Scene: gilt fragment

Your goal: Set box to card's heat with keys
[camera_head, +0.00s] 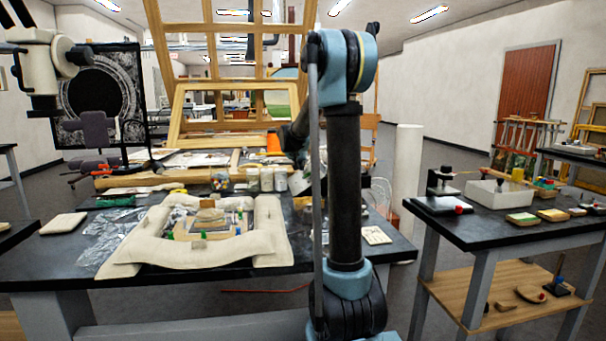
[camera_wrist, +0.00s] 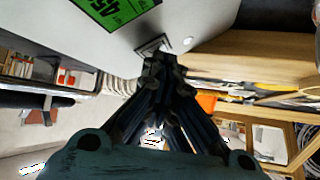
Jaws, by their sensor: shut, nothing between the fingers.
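A pale box (camera_wrist: 205,15) fills the top of the wrist view. Its green display (camera_wrist: 112,12) shows dark digits, upside down and cut by the frame edge, that look like 45. A small square key (camera_wrist: 154,46) with a dark outline sits on the same face, below the display, and another small mark is beside it. My gripper (camera_wrist: 163,60) is shut and empty, its tips right at the key; I cannot tell whether they touch. I cannot make out the card in either view.
In the head view, a dark table (camera_head: 60,262) holds a cream padded frame (camera_head: 190,262), several jars (camera_head: 266,180) and a small white marked piece (camera_head: 377,235). A second dark table (camera_head: 500,233) at right carries a white tray (camera_head: 498,193).

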